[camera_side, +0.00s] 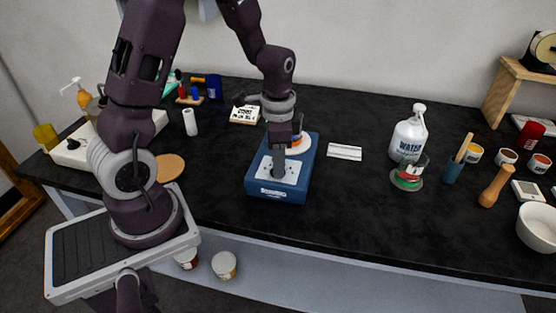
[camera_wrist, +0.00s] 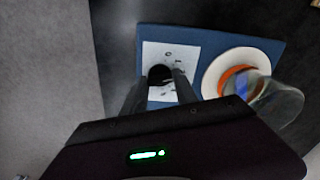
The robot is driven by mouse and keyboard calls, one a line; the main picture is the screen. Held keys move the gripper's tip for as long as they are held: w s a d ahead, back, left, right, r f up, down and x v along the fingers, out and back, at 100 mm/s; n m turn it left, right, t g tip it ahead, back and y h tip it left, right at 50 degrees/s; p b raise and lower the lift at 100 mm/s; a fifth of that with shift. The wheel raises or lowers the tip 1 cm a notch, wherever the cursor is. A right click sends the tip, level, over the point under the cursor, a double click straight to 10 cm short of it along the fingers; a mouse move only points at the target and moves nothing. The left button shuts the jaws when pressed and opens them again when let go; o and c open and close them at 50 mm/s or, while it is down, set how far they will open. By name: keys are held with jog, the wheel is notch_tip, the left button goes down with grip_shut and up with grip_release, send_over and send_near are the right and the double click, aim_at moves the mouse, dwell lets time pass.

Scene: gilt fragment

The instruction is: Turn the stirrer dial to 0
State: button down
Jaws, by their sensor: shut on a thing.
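The stirrer (camera_side: 306,172) is a blue box on the black bench in the side view, with a white dial panel (camera_side: 264,189) at its front. In the wrist view the stirrer (camera_wrist: 215,42) shows its white panel (camera_wrist: 185,55) with printed marks. The dark round dial (camera_wrist: 160,73) sits between the fingertips. My gripper (camera_wrist: 158,80) is shut on the dial from above. In the side view my gripper (camera_side: 279,172) reaches down to the panel and hides the dial. The dial's pointer and setting cannot be read.
A white round plate (camera_wrist: 211,76) on the stirrer carries a clear glass vessel (camera_wrist: 275,100) with orange and blue in it, close to my gripper. Bench is clear in front.

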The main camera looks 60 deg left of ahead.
jog(key=n, duration=0.5)
jog(key=shift+n, duration=0.4)
jog(key=n, duration=0.5)
jog(key=shift+w, duration=0.1)
jog(key=shift+n, duration=0.3)
jog(key=c, duration=1)
grip_release()
jog(key=shift+o, duration=0.2)
notch_tip(320, 180, up, 7)
jog(key=shift+r, duration=0.1)
jog(key=s+d+r+m+t, duration=0.2)
jog(key=s+d+r+m, duration=0.1)
jog(key=s+r, duration=0.3)
jog(key=s+d+r+m+t, duration=0.3)
jog(key=s+d+r, duration=0.3)
jog(key=s, duration=0.3)
jog(key=shift+s+r+t, duration=0.3)
